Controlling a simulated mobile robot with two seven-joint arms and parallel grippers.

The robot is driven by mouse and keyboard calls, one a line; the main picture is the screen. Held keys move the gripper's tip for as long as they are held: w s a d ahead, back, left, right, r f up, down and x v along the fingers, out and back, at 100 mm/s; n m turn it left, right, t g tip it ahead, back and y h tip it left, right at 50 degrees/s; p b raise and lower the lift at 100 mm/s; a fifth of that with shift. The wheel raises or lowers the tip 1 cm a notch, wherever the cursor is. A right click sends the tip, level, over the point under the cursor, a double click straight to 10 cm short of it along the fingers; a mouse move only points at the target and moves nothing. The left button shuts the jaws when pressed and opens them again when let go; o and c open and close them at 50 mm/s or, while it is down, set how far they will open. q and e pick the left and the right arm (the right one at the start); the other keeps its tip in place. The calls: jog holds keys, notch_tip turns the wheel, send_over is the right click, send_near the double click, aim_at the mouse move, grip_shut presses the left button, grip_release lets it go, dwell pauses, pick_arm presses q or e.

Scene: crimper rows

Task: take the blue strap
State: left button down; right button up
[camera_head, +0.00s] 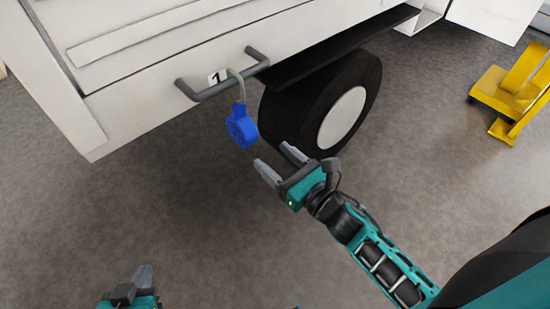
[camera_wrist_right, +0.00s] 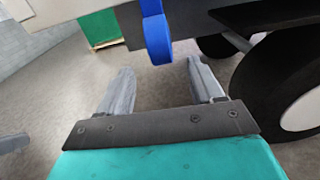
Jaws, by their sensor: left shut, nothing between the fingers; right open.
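The blue strap (camera_head: 241,127) hangs by a grey hook from a dark grey handle bar (camera_head: 222,88) on the white vehicle's side, next to a tag marked 1. In the right wrist view the strap (camera_wrist_right: 157,38) is ahead, between the lines of the two fingers and beyond their tips. My right gripper (camera_head: 280,163) is open and empty, a little below and to the right of the strap, apart from it. It also shows in the right wrist view (camera_wrist_right: 158,75). My left gripper (camera_head: 144,277) is shut and empty at the bottom edge, partly cut off.
A black wheel (camera_head: 290,105) with a white hub stands right behind the strap, under a dark ledge (camera_head: 340,45). A yellow stand (camera_head: 510,95) is at the far right. A green block (camera_wrist_right: 100,28) shows in the right wrist view. The floor between is clear.

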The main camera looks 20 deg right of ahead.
aim_at(246, 123)
jog(key=b+x, duration=0.1)
jog(key=x, duration=0.8)
jog(key=shift+w+a, duration=0.1)
jog(key=shift+x, duration=0.75)
pick_arm(q)
jog(key=shift+w+d+f, duration=0.2)
jog(key=shift+f, duration=0.1)
pick_arm(e)
jog(key=shift+w, duration=0.1)
